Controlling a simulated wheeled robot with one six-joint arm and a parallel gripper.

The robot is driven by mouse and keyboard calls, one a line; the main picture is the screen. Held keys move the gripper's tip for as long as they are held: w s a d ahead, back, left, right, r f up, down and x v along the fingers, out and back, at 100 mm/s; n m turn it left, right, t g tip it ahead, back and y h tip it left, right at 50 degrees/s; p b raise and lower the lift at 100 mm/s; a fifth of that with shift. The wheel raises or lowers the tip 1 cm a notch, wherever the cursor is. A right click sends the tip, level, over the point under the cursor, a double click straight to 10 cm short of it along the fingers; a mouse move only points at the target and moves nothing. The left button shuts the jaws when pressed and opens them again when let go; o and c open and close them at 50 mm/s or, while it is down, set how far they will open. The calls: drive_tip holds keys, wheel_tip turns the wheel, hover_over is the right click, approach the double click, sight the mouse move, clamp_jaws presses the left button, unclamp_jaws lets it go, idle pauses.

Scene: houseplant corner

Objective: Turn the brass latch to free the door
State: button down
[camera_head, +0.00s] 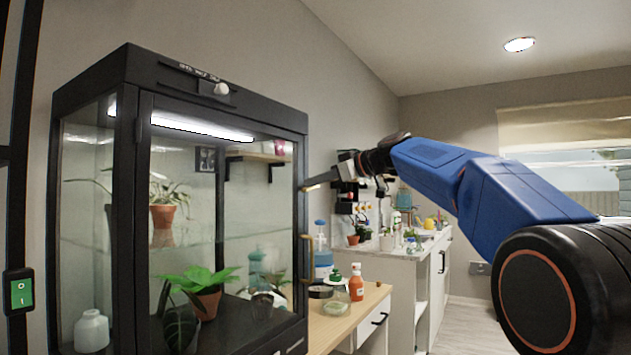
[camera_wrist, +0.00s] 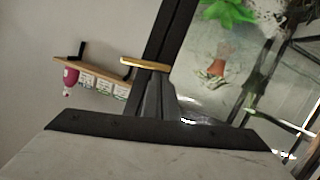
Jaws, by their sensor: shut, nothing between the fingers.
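The brass latch (camera_head: 312,187) is a small bar at the right edge of the dark-framed glass cabinet (camera_head: 128,90). In the wrist view the latch (camera_wrist: 145,64) lies across the dark frame post, just beyond my fingertips. The glass door (camera_head: 225,240) looks closed, with a brass handle (camera_head: 307,258) below the latch. My gripper (camera_head: 327,182) is at the latch's right in the head view, and its fingers (camera_wrist: 157,88) are together and empty in the wrist view. I cannot tell whether they touch the latch.
Potted plants (camera_head: 205,295) stand inside the cabinet behind the glass. A wooden-topped bench (camera_head: 365,315) with bottles stands to the right, below my gripper. A white counter (camera_head: 408,265) with clutter is farther back. Open floor (camera_head: 465,325) shows at right.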

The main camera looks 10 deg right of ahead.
drive_tip(key=n, duration=0.2)
drive_tip(key=f+n+t, duration=0.1)
drive_tip(key=shift+s+a+h, duration=0.25)
drive_tip(key=shift+h, duration=0.05)
drive_tip(key=f+n+t, duration=0.1)
drive_tip(key=n, duration=0.1)
drive_tip(key=shift+f+n+h, duration=0.15)
drive_tip(key=shift+n+h, duration=0.15)
drive_tip(key=shift+n, duration=0.1)
drive_tip(key=shift+f+n+t, duration=0.4)
drive_tip(key=shift+f+n, duration=0.05)
drive_tip(key=shift+n, duration=0.65)
drive_tip(key=shift+w+d+f, duration=0.1)
drive_tip(key=shift+f, duration=0.1)
drive_tip(key=shift+w+f, duration=0.1)
drive_tip(key=shift+f, duration=0.1)
